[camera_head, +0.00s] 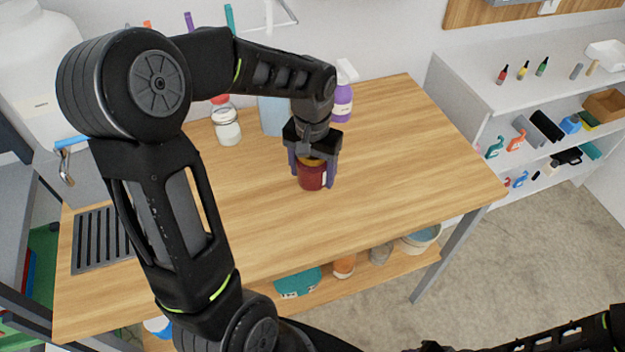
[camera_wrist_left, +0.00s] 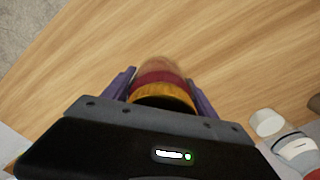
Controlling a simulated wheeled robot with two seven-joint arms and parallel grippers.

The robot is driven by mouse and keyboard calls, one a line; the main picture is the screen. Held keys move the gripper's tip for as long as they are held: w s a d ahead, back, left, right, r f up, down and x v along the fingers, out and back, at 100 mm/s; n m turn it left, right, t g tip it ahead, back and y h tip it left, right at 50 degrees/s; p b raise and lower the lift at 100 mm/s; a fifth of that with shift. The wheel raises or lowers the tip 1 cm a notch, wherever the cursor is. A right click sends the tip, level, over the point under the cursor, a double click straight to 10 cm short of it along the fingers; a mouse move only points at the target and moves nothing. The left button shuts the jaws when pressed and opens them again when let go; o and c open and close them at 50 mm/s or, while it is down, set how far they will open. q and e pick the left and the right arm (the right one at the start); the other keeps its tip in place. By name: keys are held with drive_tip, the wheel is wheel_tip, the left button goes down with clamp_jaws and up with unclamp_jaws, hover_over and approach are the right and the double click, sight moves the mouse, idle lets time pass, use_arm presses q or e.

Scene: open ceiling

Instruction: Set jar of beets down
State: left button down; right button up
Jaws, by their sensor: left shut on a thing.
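The jar of beets (camera_head: 312,177) is a dark red jar with an orange-yellow lid, upright at the wooden tabletop. My left gripper (camera_head: 313,172) comes down from above with its purple fingers on both sides of the jar. In the left wrist view the jar (camera_wrist_left: 162,82) sits between the fingers of the left gripper (camera_wrist_left: 160,88), its yellow lid nearest the palm. I cannot tell whether the jar's base touches the wood. Part of my right arm shows at the lower right in the head view, but its gripper is not seen.
The wooden table (camera_head: 400,150) is clear to the right and in front of the jar. Behind it stand a white jar with a red lid (camera_head: 227,125), a light blue object (camera_head: 272,115) and a purple spray bottle (camera_head: 342,103). A drain grate (camera_head: 100,240) lies at the left.

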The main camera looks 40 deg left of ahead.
sight(312, 182)
use_arm(q)
drive_tip(key=shift+f, duration=1.8)
drive_tip(key=shift+f, duration=0.25)
drive_tip(key=shift+c, duration=1.3)
unclamp_jaws()
drive_tip(key=shift+r, duration=0.2)
wheel_tip(312, 182, up, 12)
drive_tip(key=shift+r, duration=0.1)
